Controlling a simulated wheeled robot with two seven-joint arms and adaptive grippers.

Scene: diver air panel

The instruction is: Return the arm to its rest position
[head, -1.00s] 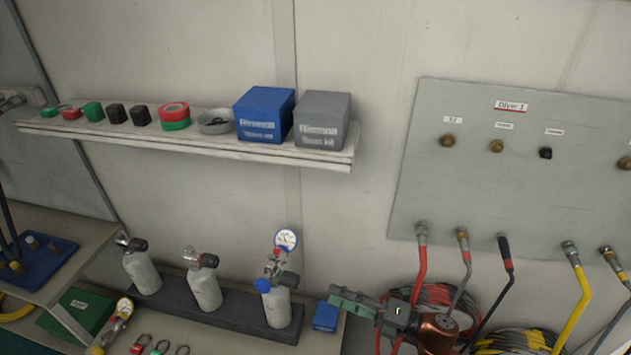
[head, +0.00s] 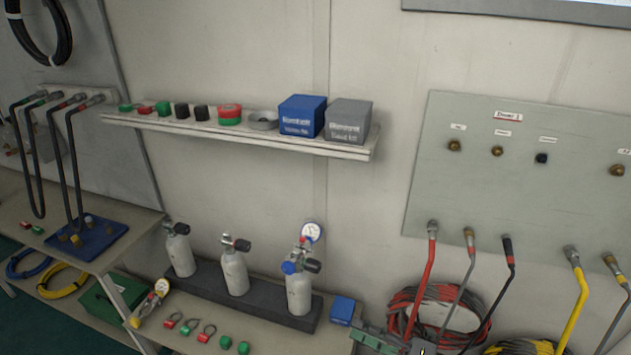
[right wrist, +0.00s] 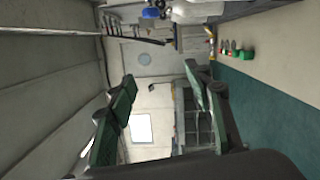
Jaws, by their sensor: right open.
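My right gripper (head: 385,342) shows at the bottom of the head view, right of the small blue box and in front of the red hose coil. Only part of it is in frame there. In the right wrist view its two green-padded fingers (right wrist: 160,110) are spread wide apart with nothing between them, so it is open and empty. Past the fingers I see the room, a bright panel and the green floor. My left gripper is not in view.
Gas cylinders (head: 235,272) stand in a dark rack, near a small blue box (head: 342,310). A shelf (head: 240,137) holds boxes and tape. Hoses (head: 432,270) hang below the Diver 1 panel (head: 560,195). A bench (head: 140,222) is at left.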

